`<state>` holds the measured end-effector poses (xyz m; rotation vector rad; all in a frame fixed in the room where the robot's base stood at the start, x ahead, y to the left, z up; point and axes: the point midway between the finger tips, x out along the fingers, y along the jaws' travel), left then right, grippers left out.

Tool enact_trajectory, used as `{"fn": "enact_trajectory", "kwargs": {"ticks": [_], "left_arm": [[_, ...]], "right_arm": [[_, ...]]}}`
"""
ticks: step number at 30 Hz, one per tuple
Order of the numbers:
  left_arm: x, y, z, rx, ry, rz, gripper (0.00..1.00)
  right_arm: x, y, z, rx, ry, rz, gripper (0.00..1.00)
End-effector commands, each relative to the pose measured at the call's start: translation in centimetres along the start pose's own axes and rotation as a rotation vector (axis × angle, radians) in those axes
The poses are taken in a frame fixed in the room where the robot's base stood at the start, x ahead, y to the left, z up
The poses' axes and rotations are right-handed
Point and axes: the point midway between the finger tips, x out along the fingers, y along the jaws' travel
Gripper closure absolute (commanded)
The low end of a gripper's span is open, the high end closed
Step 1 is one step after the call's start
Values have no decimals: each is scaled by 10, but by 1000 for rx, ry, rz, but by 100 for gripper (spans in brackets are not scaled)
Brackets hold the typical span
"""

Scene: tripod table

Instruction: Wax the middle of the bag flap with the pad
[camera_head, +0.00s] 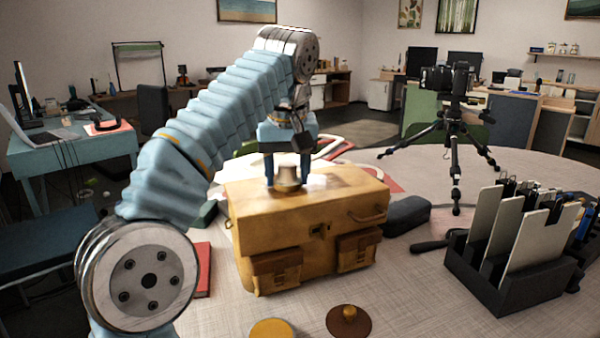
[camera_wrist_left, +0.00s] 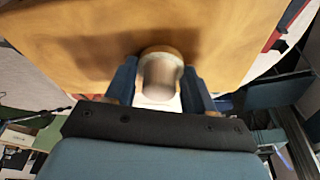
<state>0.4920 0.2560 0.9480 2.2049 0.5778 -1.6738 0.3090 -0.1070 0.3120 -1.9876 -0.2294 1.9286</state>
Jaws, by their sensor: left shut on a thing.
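The tan leather bag (camera_head: 300,215) stands on the table, with a clasp and two front pockets. Its flap (camera_wrist_left: 70,35) fills the upper part of the left wrist view. My left gripper (camera_head: 287,178) points down over the flap from above and is shut on the pad (camera_head: 288,176), a small piece with a pale metallic grip and a tan base. The pad also shows between the two blue fingers in the left wrist view (camera_wrist_left: 160,72). Its base is at the flap's top surface; whether it presses there, I cannot tell. My right gripper is not in view.
A yellow disc (camera_head: 271,329) and a brown knobbed lid (camera_head: 348,321) lie in front of the bag. A black case (camera_head: 407,214), a black rack (camera_head: 510,275) and a tripod (camera_head: 455,160) stand to the right. A red book (camera_head: 203,270) lies left of the bag.

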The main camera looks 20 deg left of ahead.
Motion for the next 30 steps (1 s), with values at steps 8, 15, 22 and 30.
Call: {"fn": "enact_trajectory", "kwargs": {"ticks": [8, 15, 22, 30], "left_arm": [[1, -13, 4, -1, -3, -4, 81], [-3, -36, 10, -2, -3, -4, 81], [-4, -40, 11, 1, -3, -3, 81], [-12, -40, 9, 0, -2, -2, 81]], "right_arm": [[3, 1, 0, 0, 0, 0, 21], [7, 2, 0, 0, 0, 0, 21], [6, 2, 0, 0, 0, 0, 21], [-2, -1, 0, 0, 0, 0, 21]]}}
